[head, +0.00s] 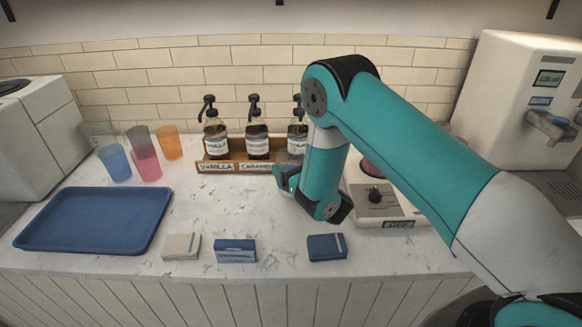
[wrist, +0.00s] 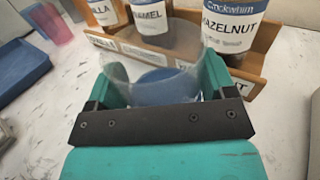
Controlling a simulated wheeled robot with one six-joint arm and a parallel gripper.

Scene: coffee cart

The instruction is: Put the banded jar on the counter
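A clear jar (wrist: 115,75) with blue showing in its lower part sits between the fingers of my gripper (wrist: 165,88) in the wrist view. Both teal fingers lie against its sides, so the gripper looks shut on it. No separate band is clear on it. In the head view my gripper (head: 285,180) is low over the white counter (head: 215,205), just in front of the bottle rack's right part, and the jar is mostly hidden there. I cannot tell whether the jar's base touches the counter.
The wooden rack (head: 240,166) with several syrup bottles stands close behind. A blue tray (head: 90,188) and coloured cups (head: 147,162) are at left. Small boxes (head: 235,251) line the front. A cream appliance (head: 375,207) stands right of the gripper. The counter's middle is clear.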

